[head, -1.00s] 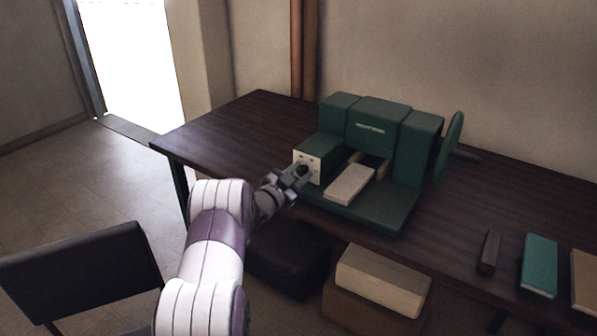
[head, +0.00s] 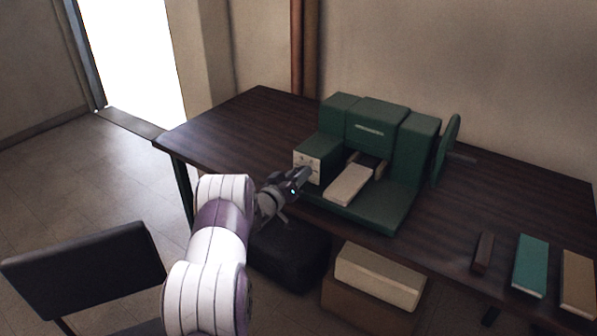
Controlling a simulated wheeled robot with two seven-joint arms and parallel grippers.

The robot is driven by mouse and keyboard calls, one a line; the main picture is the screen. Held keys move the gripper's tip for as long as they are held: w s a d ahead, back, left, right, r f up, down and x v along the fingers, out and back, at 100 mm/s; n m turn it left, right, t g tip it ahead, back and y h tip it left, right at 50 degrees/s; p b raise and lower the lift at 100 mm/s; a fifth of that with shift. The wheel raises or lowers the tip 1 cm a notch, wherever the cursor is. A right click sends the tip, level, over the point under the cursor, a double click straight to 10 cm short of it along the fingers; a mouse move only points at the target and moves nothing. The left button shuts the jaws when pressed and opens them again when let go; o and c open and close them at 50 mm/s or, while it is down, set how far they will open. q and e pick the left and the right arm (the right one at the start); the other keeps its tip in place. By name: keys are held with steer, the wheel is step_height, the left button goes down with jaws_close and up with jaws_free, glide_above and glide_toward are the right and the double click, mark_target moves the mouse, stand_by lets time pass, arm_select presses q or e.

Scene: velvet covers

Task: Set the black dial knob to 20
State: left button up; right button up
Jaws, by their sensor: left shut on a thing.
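A green machine (head: 378,125) stands on the dark wooden table. A white dial plate (head: 307,166) with small dark marks is on the left end of its front block. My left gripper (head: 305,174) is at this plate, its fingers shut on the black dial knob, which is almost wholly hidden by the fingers. The knob's pointer and the numbers cannot be read at this size. My right gripper is not in view.
A cream plate (head: 349,185) lies on the machine base right of my gripper. A dark bar (head: 483,252), a green book (head: 531,266) and a tan book (head: 577,283) lie at the right. A black chair (head: 85,270) stands at the lower left. The table's left part is clear.

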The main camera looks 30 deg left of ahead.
arm_select(q)
steer(key=shift+n+p, duration=0.55)
steer(key=shift+n, duration=1.45)
steer(key=o, duration=1)
steer(key=shift+o, duration=0.2)
steer(key=s+a, duration=0.1)
steer(key=s, duration=1.1)
steer(key=shift+s, duration=0.35)
